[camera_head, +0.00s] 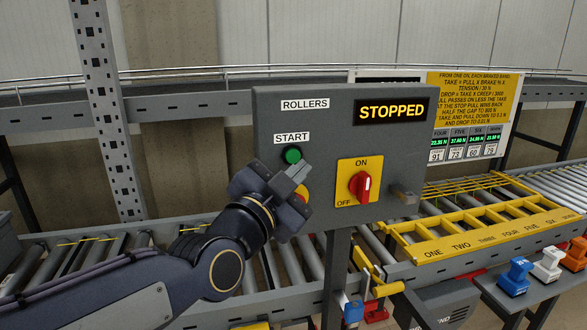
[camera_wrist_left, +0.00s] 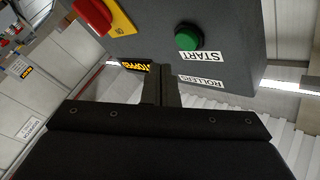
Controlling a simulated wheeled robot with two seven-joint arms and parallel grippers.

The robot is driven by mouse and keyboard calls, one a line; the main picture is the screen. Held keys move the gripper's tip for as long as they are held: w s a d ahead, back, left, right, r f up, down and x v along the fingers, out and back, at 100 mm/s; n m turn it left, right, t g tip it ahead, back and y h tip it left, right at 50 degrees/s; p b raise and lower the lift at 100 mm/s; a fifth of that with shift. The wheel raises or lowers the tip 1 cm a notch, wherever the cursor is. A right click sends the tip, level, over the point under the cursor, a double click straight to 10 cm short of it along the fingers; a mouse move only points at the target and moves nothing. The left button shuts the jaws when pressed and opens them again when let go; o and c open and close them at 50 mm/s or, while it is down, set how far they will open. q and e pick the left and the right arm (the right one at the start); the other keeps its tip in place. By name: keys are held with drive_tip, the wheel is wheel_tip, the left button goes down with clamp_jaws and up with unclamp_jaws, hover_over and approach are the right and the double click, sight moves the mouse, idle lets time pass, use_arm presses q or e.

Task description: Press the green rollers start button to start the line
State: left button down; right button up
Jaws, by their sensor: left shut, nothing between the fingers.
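The green start button (camera_head: 292,155) is on a grey control box (camera_head: 320,125), under a START label. My left gripper (camera_head: 294,172) is shut and empty just below the button in the head view. In the left wrist view the green button (camera_wrist_left: 188,37) is above and right of the closed fingertips (camera_wrist_left: 160,72); I cannot tell whether they touch the box. The display (camera_head: 391,111) reads STOPPED. My right gripper is not in view.
A red rotary switch (camera_head: 362,186) on a yellow ON/OFF plate is right of the button. A partly hidden yellow and red part sits behind my gripper. Roller conveyors (camera_head: 95,258) run behind the box. A yellow numbered frame (camera_head: 480,236) is at the right.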

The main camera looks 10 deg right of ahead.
sight(293, 156)
use_arm(q)
drive_tip(key=shift+w+b, duration=0.4)
drive_tip(key=shift+w, duration=0.6)
drive_tip(key=shift+w, duration=0.15)
idle(1.3)
drive_tip(key=shift+w+b, duration=0.25)
drive_tip(key=shift+b, duration=0.05)
